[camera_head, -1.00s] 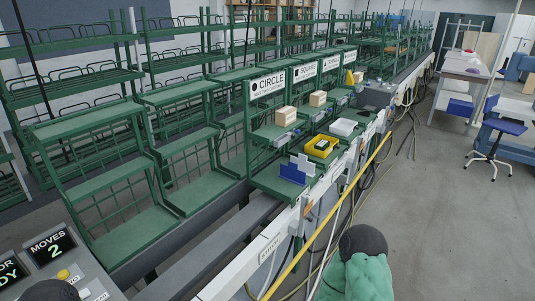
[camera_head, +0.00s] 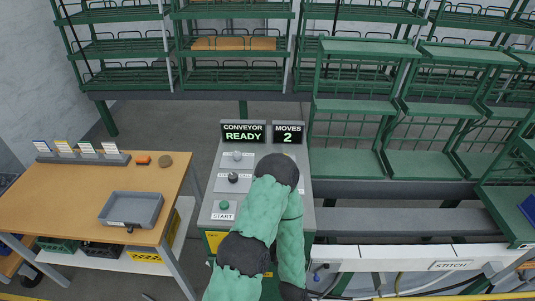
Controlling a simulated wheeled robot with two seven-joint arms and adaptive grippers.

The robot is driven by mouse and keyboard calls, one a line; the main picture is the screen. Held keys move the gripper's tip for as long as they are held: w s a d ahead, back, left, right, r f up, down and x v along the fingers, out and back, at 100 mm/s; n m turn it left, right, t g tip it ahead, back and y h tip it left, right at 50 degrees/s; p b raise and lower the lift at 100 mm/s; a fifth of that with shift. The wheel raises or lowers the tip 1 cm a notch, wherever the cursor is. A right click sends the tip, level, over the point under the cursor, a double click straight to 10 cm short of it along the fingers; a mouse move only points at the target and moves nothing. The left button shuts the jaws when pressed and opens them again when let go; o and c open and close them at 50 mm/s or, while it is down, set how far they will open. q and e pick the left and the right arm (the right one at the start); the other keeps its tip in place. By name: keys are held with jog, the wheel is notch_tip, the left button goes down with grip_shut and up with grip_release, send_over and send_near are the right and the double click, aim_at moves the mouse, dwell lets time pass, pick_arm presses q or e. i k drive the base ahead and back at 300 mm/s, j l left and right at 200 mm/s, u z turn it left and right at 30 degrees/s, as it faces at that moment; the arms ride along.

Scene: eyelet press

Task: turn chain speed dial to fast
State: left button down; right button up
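The control panel (camera_head: 210,193) stands in the middle of the head view. Its left display (camera_head: 243,132) reads CONVEYOR READY and its right display (camera_head: 288,133) reads MOVES 2. On its left side are a grey knob (camera_head: 237,156), a black knob (camera_head: 233,178) and a green START button (camera_head: 224,205). The small labels by the knobs are too small to read, so I cannot tell which control is the chain speed dial. A green-sleeved arm of mine covers the right part of the panel, hiding any controls there. Neither gripper shows.
A wooden table (camera_head: 70,205) with a grey tray (camera_head: 133,209), card holder (camera_head: 82,158) and small orange and brown items stands left. Green racks (camera_head: 350,103) and a white rail labelled STITCH (camera_head: 420,265) are right. Floor shows between table and panel.

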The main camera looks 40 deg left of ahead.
aim_at(236, 155)
jog(key=i+u, duration=0.1)
jog(key=u, duration=1.95)
